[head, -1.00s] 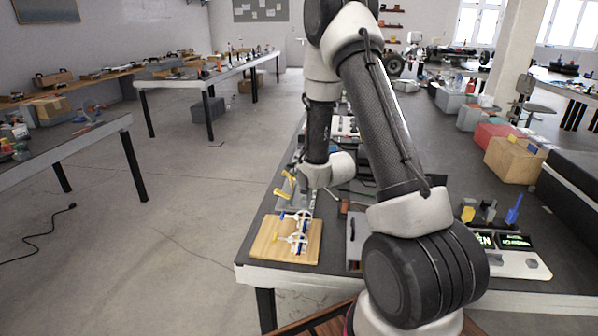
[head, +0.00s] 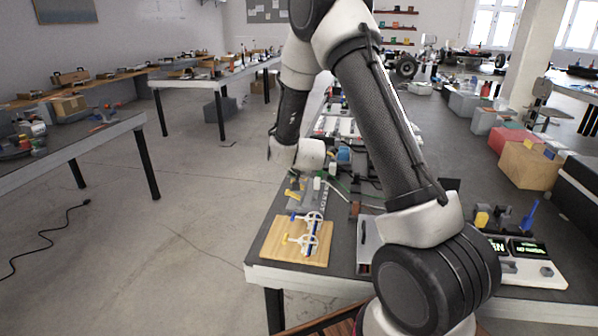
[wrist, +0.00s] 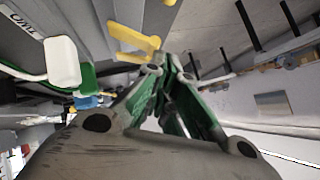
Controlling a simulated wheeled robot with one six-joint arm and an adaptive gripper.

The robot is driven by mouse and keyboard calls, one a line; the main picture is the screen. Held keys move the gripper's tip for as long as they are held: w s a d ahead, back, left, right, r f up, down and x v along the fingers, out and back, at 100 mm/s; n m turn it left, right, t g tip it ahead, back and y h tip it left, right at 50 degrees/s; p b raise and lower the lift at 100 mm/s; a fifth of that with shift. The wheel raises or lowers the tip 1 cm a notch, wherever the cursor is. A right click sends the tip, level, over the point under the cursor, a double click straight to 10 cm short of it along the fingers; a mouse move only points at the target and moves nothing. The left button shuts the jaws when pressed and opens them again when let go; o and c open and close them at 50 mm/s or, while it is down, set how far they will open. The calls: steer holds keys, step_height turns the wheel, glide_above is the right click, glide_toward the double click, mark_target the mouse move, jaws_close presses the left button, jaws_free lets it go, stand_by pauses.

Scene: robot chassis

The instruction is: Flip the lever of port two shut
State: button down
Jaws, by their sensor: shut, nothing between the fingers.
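A grey port block (head: 303,202) stands on the near bench, with yellow levers (head: 293,191) on its left side and a white lever or knob (head: 317,184) behind. In the wrist view, one yellow lever (wrist: 130,42) is close to the left of my gripper (wrist: 172,62), whose green-padded fingers are shut and empty. I cannot tell whether the fingers touch it. A white lever end (wrist: 62,62) lies further left, near a label (wrist: 20,17) that I cannot read surely. Port two's label is not readable. In the head view my wrist is above the block; the fingertips are not clear.
A wooden board (head: 285,252) with white and blue fittings sits in front of the block at the bench's near left corner. Green cables run just right of the block. A panel with lit displays (head: 525,250) is at the right. The floor left of the bench is open.

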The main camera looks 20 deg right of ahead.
steer(key=shift+f, duration=0.1)
steer(key=shift+s+d+f, duration=0.25)
steer(key=shift+s+d, duration=0.1)
steer(key=shift+d, duration=0.2)
stand_by(0.4)
